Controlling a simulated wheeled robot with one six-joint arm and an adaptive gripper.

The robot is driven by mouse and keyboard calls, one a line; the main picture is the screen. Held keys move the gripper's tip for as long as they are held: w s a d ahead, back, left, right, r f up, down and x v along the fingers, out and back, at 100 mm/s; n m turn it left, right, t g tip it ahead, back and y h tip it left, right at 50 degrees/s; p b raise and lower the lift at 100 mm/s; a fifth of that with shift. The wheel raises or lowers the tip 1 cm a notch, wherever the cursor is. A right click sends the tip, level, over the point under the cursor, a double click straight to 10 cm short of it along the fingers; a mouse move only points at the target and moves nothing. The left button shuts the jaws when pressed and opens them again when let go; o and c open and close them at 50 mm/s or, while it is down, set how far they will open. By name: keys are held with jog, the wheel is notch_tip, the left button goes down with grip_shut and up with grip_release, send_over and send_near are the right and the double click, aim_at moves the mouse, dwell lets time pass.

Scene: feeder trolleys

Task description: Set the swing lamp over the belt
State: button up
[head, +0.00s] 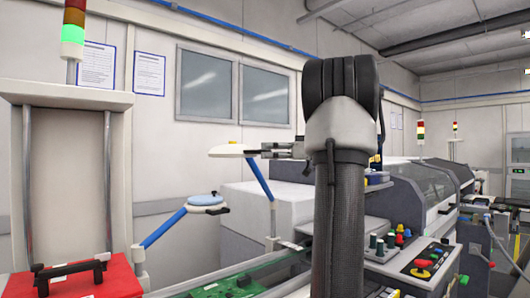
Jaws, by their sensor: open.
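My arm hides part of the belt.
A magnifier with a light-blue cover (206,199) on another blue arm stands left of the lamp. A red case (85,282) with a black handle is at lower left. A control panel (420,264) with coloured buttons is at right. White machine housings stand behind.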

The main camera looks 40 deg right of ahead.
jog(key=v, duration=0.9)
jog(key=shift+s+d, duration=0.15)
jog(key=shift+s, duration=0.1)
jog(key=shift+c, duration=0.4)
